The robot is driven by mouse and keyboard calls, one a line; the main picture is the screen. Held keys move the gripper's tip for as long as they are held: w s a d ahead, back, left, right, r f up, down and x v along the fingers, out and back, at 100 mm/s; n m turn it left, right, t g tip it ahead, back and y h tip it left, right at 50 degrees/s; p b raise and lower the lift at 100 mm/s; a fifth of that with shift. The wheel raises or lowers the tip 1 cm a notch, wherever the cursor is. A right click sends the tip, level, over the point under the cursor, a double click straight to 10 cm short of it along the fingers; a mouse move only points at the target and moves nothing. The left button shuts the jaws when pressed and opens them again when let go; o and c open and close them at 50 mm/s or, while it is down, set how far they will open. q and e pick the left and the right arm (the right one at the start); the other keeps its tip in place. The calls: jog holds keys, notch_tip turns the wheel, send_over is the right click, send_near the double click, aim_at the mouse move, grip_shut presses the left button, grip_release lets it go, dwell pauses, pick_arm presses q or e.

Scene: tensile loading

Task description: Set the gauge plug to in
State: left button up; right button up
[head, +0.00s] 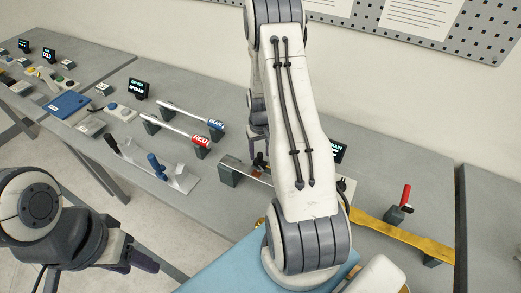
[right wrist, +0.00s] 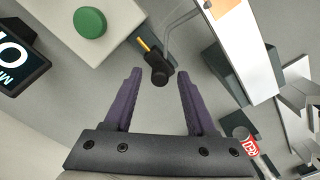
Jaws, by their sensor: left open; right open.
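The gauge plug (right wrist: 157,70) is a small black piece with a yellow pin and a thin grey cable, seen in the right wrist view. My right gripper (right wrist: 158,82) is open, its two purple fingers on either side of the plug with a gap to each. I cannot tell how deep the plug lies between them. In the head view my right forearm hides most of that gripper and its surroundings. My left gripper (head: 141,261) hangs at the lower left of the head view, off the table's front edge, away from the plug. No socket is clearly visible.
A white box with a green button (right wrist: 90,22) and a display (right wrist: 18,60) stand near the plug. The red-labelled (head: 200,140) and blue-labelled (head: 215,124) bars lie left of my right arm.

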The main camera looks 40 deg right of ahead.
grip_shut()
dwell(1.5)
